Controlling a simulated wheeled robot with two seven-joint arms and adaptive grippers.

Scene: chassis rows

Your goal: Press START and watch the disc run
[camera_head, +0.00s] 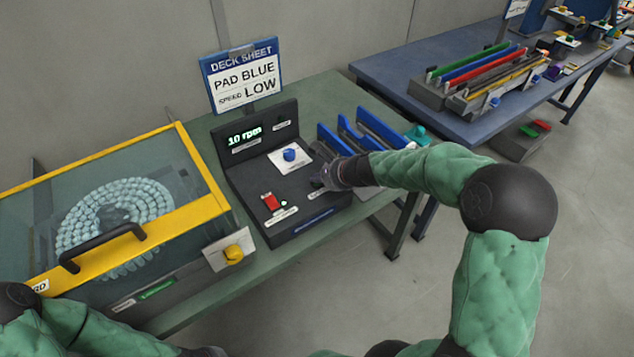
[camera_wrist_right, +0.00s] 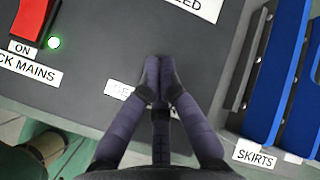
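My right gripper (camera_head: 328,174) is over the right part of the black console (camera_head: 235,170). In the right wrist view its fingertips (camera_wrist_right: 159,65) are together and partly cover a label starting "DE". No START button shows; whatever is under the fingertips is hidden, and I cannot tell contact. The disc (camera_head: 105,215), with a ring pattern of pale pieces, lies under a clear yellow-framed guard (camera_head: 188,217), which looks down. The display (camera_head: 245,137) reads 10 rpm. The red mains switch (camera_head: 270,202) is marked ON beside a lit green lamp (camera_wrist_right: 54,42). My left gripper's fingers are out of view.
A sign (camera_head: 243,77) reads PAD BLUE, SPEED LOW. A blue knob (camera_head: 290,155) sits on a white plate. A yellow knob (camera_head: 233,254) is at the guard's front corner. Blue skirts (camera_head: 375,130) stand right of the console. A blue table (camera_head: 400,67) holds coloured strips behind.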

